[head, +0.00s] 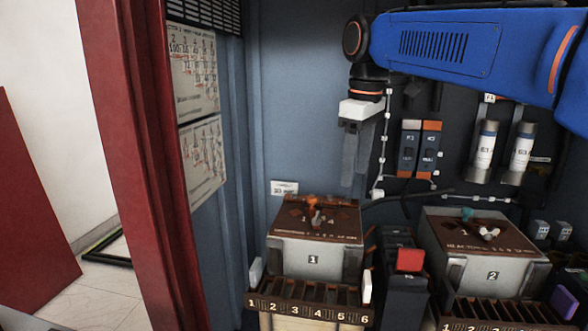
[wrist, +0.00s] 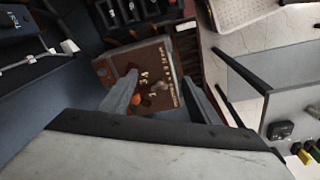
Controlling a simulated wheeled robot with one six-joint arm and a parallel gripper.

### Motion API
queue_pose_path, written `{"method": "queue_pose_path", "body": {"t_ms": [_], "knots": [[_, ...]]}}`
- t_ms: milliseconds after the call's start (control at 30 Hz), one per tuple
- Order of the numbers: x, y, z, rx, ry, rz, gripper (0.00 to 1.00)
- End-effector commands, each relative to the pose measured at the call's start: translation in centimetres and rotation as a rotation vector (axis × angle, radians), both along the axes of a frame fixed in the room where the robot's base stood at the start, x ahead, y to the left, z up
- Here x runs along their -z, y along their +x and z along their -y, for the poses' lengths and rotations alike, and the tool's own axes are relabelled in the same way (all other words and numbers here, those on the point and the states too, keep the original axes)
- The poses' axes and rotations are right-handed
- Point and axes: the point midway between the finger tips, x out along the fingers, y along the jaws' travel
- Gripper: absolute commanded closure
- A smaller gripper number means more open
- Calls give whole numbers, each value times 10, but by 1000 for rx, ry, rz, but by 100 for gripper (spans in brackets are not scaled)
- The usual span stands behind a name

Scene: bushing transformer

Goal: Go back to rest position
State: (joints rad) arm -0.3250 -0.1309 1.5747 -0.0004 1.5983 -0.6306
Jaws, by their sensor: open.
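My gripper (head: 355,180) hangs from the blue arm with its grey fingers pointing down. It is high in front of the dark blue back wall, above and right of the box marked 1 (head: 314,258). In the wrist view my gripper (wrist: 160,80) has its two fingers spread apart. Nothing is held between them. A brown-topped box (wrist: 152,85) lies beyond the fingertips, apart from them.
A second box marked 2 (head: 483,262) stands at the right. A red-topped dark unit (head: 410,261) sits between the boxes. Slotted racks (head: 308,300) stand in front. Two cylinders (head: 485,150) hang on the wall. A red post (head: 135,150) bounds the left.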

Motion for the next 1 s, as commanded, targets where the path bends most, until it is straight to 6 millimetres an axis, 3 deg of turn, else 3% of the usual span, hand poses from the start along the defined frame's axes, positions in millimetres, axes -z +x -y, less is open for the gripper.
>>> {"method": "queue_pose_path", "body": {"t_ms": [200, 500, 1000], "knots": [[40, -47, 47, 202, 35, 59, 44], [111, -114, 97, 475, 92, 140, 44], [245, -214, 146, 870, 193, 260, 44]]}}
